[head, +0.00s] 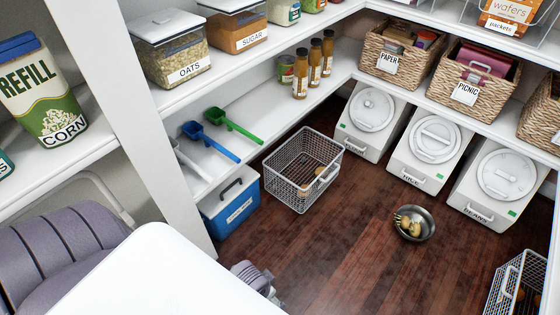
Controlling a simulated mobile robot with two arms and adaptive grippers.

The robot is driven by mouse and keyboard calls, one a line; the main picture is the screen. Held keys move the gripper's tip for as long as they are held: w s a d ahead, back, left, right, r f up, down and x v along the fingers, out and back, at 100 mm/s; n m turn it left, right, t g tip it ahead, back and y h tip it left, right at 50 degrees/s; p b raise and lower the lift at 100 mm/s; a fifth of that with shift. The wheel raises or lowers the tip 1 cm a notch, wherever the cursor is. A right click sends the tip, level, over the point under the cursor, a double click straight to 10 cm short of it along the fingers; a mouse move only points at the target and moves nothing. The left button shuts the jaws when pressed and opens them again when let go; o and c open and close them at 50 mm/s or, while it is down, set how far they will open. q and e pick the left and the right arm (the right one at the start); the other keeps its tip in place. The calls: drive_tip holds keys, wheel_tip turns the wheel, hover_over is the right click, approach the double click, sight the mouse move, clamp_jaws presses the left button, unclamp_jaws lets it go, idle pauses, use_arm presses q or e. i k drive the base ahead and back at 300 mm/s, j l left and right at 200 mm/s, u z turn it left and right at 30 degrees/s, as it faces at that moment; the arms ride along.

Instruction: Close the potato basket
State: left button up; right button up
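A wire mesh basket (289,192) stands on the wooden floor below the shelves, its top open. No label shows which is the potato basket. My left gripper (255,278) seems to be the grey part low in the picture, partly hidden behind a white surface and away from both baskets; its fingers are not clear. My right gripper is not in view.
A metal bowl (414,223) with yellowish items stands on open floor (350,240) between the baskets. White lidded bins (424,148) line the back right. A blue box (230,204) stands left of the middle basket. A shelf with scoops (209,150) is above it.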

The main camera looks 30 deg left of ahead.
sight(330, 176)
drive_tip(key=u, duration=0.7)
